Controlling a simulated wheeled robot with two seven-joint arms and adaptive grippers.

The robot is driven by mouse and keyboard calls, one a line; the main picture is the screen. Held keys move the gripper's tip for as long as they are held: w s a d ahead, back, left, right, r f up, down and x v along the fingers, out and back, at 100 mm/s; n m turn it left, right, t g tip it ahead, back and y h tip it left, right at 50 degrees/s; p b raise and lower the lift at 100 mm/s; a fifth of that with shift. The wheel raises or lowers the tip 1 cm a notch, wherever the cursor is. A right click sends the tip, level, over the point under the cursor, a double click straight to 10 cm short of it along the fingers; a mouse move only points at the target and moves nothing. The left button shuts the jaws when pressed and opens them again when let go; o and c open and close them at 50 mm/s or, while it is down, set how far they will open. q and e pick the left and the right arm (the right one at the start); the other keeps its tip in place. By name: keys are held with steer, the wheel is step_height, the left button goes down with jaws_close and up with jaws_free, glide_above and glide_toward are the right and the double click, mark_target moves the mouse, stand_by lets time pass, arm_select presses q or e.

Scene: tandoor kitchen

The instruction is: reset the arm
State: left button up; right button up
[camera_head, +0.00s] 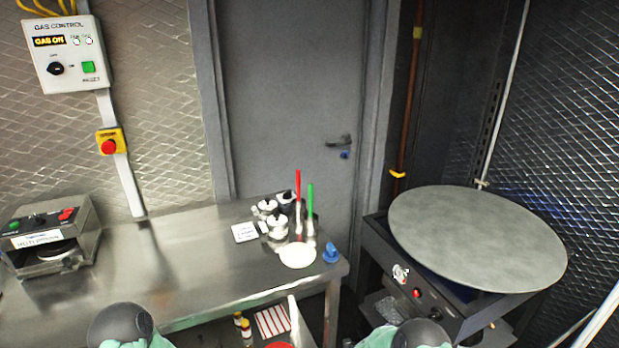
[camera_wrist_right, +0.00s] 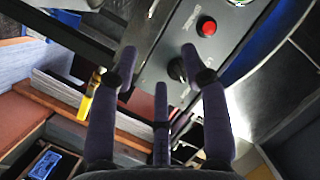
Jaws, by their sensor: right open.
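My right gripper (camera_wrist_right: 159,68) shows in the right wrist view with its dark fingers spread apart, open, and nothing between them. Beyond its fingertips is the front panel of the black stove, with a red button (camera_wrist_right: 206,26) and a black knob (camera_wrist_right: 177,70). In the head view only rounded dark parts of my two arms show at the bottom edge, one at the left and one right of centre. Neither gripper shows in the head view, and the left gripper shows in no view.
A steel table (camera_head: 190,262) at left carries a press-like machine (camera_head: 52,235), utensils, jars and a white plate (camera_head: 297,255). The black stove (camera_head: 470,318) with a large round griddle (camera_head: 475,240) stands at right. A grey door (camera_head: 290,100) is behind. A gas control box (camera_head: 68,55) hangs on the wall.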

steer(key=s+a+f+n+g+y+p, duration=0.2)
steer(key=s+a+f+n+y, duration=0.65)
steer(key=f+y, duration=0.25)
steer(key=s+a+n+g+y, duration=0.2)
steer(key=s+a+g, duration=0.1)
steer(key=s, duration=0.8)
steer(key=s+a+r+n+g+y, duration=0.1)
steer(key=s+a+n+g+y, duration=0.2)
steer(key=s, duration=0.9)
steer(key=shift+a+r+g, duration=0.2)
steer(key=shift+a+g, duration=0.5)
steer(key=shift+a, duration=0.35)
